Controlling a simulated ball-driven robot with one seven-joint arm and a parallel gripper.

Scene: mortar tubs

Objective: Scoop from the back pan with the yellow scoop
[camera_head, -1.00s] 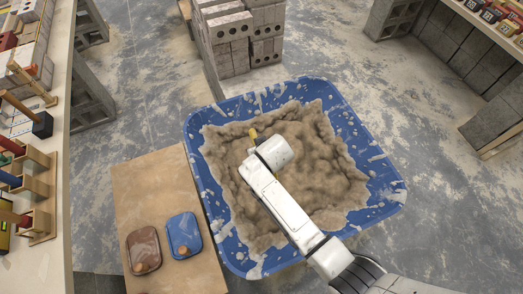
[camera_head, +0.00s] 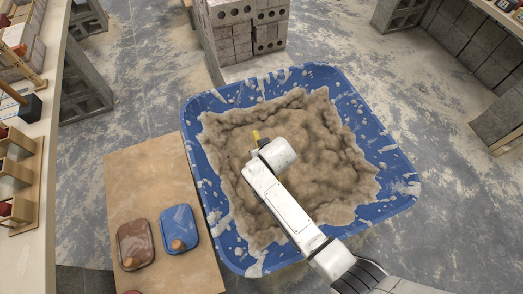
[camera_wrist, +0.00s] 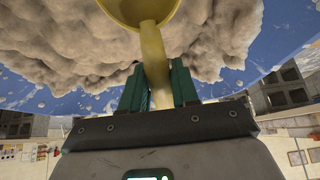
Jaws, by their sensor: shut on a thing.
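My gripper (camera_wrist: 157,78) is shut on the handle of the yellow scoop (camera_wrist: 153,45), which stands between its two green fingers in the wrist view. The scoop's bowl is at the top edge of that view, partly cut off. In the head view only a small yellow bit of the scoop (camera_head: 256,137) shows past my wrist, over the sandy mortar (camera_head: 320,160) in a large blue tub (camera_head: 215,235). I cannot tell whether the bowl touches the mortar or holds any. No pan marked as the back one can be told apart.
A tan board (camera_head: 120,185) lies left of the tub, bearing a brown dish (camera_head: 132,232) and a blue dish (camera_head: 172,215). Stacked blocks (camera_head: 240,45) stand behind the tub. A bench (camera_head: 35,255) runs along the left. Speckled floor between is clear.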

